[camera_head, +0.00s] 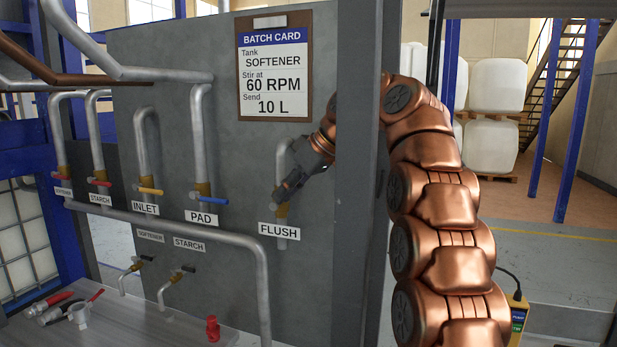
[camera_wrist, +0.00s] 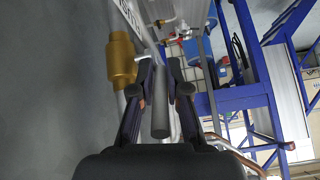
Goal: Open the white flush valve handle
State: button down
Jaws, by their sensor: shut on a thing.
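The flush valve has a brass body (camera_head: 282,210) on a vertical grey pipe, just above the FLUSH label (camera_head: 279,230). My gripper (camera_head: 284,191) is at this valve and hides most of its handle in the head view. In the wrist view the brass body (camera_wrist: 122,60) is left of my gripper (camera_wrist: 163,78). The handle (camera_wrist: 160,115), a pale grey bar in shadow, runs lengthwise between my two dark fingers, which are shut on it. The label shows partly at the top of the wrist view.
Left of FLUSH on the grey panel are the PAD valve with a blue handle (camera_head: 207,200) and the INLET valve with an orange handle (camera_head: 151,190). A grey post (camera_head: 357,180) stands close to my arm. Loose fittings (camera_head: 84,312) lie on the bench at lower left.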

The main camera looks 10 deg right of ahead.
jog(key=shift+a+r+g+h+p, duration=0.1)
jog(key=shift+a+g+h+p, duration=0.25)
jog(key=shift+p, duration=0.4)
jog(key=shift+d, duration=0.1)
